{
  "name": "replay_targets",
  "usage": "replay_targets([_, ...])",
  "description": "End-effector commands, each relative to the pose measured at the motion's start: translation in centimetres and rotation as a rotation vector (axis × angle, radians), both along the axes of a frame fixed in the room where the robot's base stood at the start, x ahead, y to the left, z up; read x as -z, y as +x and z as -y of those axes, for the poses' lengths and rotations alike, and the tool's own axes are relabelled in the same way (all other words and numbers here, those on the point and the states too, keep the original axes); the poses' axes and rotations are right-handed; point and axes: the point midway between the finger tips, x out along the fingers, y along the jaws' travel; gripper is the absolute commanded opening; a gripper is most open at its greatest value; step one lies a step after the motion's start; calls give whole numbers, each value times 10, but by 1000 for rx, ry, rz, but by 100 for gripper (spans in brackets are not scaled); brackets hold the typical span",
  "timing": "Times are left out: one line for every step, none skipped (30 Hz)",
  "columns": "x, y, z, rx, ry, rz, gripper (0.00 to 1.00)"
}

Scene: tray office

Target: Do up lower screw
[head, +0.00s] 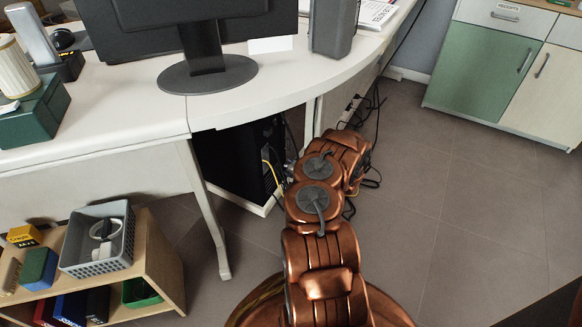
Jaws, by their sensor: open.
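A black computer tower (232,165) stands under the desk, left of my arm. A yellow cable (272,172) runs down its right side. Small parts and cables show at the tower's right edge, beside my arm, too small to make out. I cannot pick out any screw in this view. My copper-coloured arm reaches from the bottom middle up towards the space under the desk, to the right of the tower. My gripper is not visible; the arm's far end hides what lies behind it.
The white desk (130,95) overhangs the tower, with a desk leg (207,215) in front. A monitor stand (207,72) is on top. Loose black cables (377,110) lie right of my arm. A low shelf (160,265) stands at left. The floor (455,220) at right is clear.

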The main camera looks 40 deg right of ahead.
Motion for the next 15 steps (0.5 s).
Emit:
replay_targets([0, 0, 0, -1, 0, 0, 44])
replay_targets([0, 0, 0, -1, 0, 0, 44])
replay_targets([0, 0, -1, -1, 0, 0, 44])
replay_targets([0, 0, -1, -2, 0, 0, 44])
replay_targets([-1, 0, 0, -1, 0, 0, 44])
replay_targets([-1, -2, 0, -1, 0, 1, 44])
replay_targets([-2, -3, 0, 0, 0, 0, 44])
replay_targets([-2, -5, 0, 0, 1, 0, 44])
replay_targets([-3, -9, 0, 1, 1, -1, 44])
replay_targets([-5, -12, 1, 2, 1, 0, 44])
replay_targets([-6, -15, 0, 1, 2, -1, 44])
replay_targets([-7, -20, 0, 2, 3, -1, 44])
replay_targets([-9, -25, 0, 3, 3, 0, 44])
replay_targets([-11, -29, 0, 3, 4, 1, 44])
replay_targets([-14, -36, 1, 4, 2, 1, 44])
